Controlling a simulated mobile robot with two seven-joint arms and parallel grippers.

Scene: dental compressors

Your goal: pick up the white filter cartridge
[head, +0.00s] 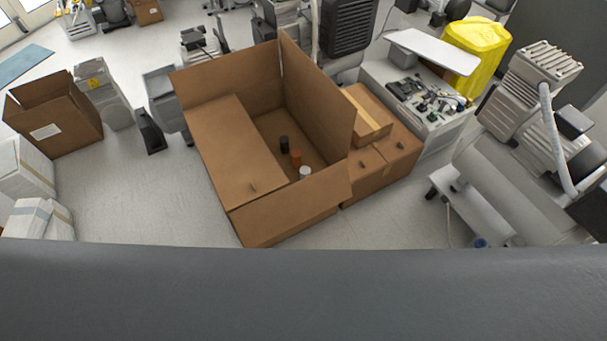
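A small white cylinder (305,173), which looks like the white filter cartridge, stands inside a large open cardboard box (222,150). An orange-brown cylinder (296,158) and a black cylinder (284,144) stand near it in a rough row, farther back in the box. The white one is closest to the box's near side. Neither of my grippers shows in the head view.
Closed cardboard boxes (385,168) stand against the large box's right side. A white equipment unit (440,128) holds small parts behind them. Compressor machinery (530,95) fills the right. Another open box (52,115) stands left. Floor (130,200) is clear left of the large box.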

